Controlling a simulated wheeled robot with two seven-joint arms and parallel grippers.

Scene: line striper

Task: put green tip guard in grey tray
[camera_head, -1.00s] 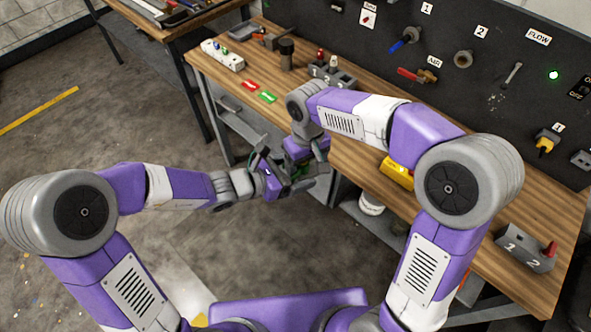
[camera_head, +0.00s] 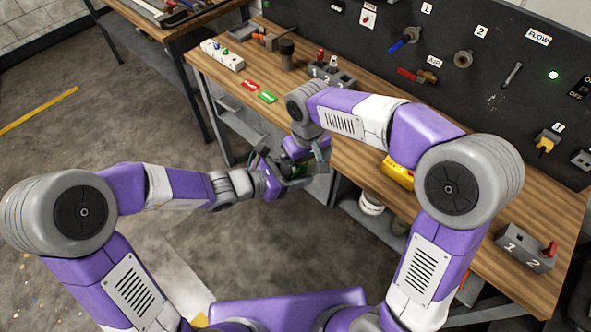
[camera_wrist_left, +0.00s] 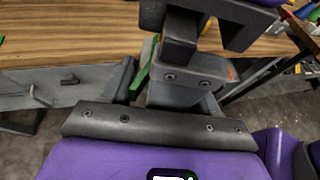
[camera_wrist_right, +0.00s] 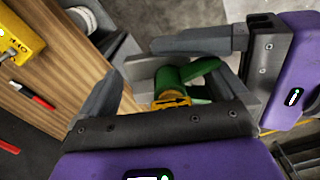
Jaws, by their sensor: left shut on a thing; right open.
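The green tip guard (camera_wrist_right: 172,80) shows in the right wrist view, held in my left gripper (camera_wrist_right: 205,62), with a yellow part showing at its lower end. Only a green sliver (camera_wrist_left: 144,70) shows in the left wrist view. My left gripper (camera_head: 286,172) is shut on it in front of the bench. My right gripper (camera_head: 308,160) is open, its fingers on either side of the guard; I cannot tell whether they touch it. A small grey tray-like box (camera_head: 241,33) is at the bench's far left end.
The wooden bench (camera_head: 355,150) runs along a black tool panel (camera_head: 470,90). Red and green labels (camera_head: 268,97), a white rack (camera_head: 222,56), a dark cylinder (camera_head: 287,55) and a numbered grey holder (camera_head: 335,78) are on it. A yellow box (camera_head: 398,172) is near its front edge.

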